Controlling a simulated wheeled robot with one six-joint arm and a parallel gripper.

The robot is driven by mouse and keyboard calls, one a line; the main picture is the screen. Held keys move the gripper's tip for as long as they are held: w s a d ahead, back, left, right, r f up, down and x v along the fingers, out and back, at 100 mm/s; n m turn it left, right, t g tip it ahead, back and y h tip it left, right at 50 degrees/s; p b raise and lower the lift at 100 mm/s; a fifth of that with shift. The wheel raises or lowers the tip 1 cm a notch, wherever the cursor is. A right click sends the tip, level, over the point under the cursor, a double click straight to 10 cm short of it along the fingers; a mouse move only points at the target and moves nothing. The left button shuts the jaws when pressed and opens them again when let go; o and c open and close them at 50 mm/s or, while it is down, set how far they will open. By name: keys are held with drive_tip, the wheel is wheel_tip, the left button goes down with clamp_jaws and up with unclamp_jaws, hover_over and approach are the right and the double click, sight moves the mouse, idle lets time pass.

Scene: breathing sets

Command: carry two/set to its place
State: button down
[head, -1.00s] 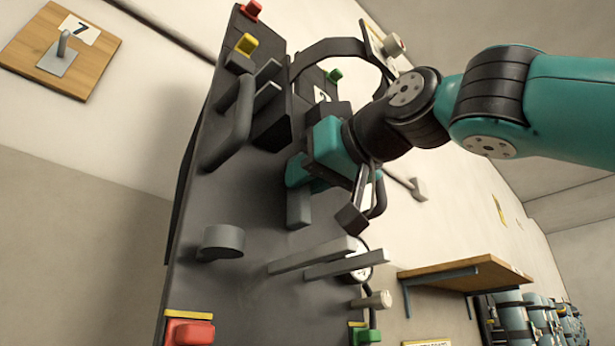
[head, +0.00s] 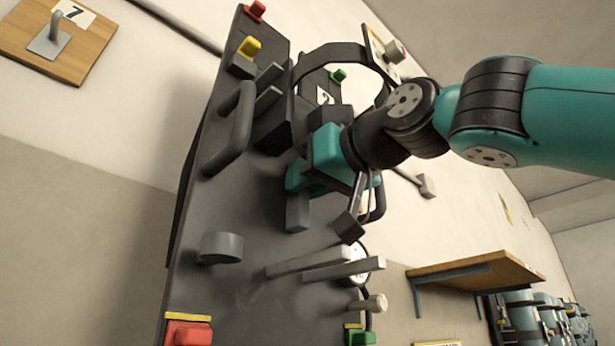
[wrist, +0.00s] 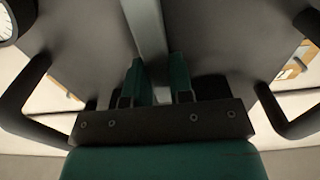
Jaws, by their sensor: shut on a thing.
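The breathing set appears as a large dark grey plate (head: 268,236) that fills the middle of the head view. It bears a black side handle (head: 234,130), a black hoop, a round gauge (head: 358,264) and a white number tag, partly covered, that seems to read 2. My gripper (head: 303,186) reaches in from the right against the plate. In the wrist view its teal fingers (wrist: 158,82) are shut on a pale grey bar (wrist: 147,28) in the plate's middle. The head view partly hides this grip. The place for set two cannot be made out.
A wooden board (head: 62,62) with a grey hook and the number 7 hangs on the wall at upper left. A bracketed wooden shelf (head: 475,268) is at right. Several blue-grey cylinders (head: 525,318) stand in a row beyond it. Bare wall shows left of the plate.

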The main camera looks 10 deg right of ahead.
drive_tip(key=shift+p+x, duration=1.1)
drive_tip(key=shift+x, duration=2.6)
drive_tip(key=shift+a, duration=0.1)
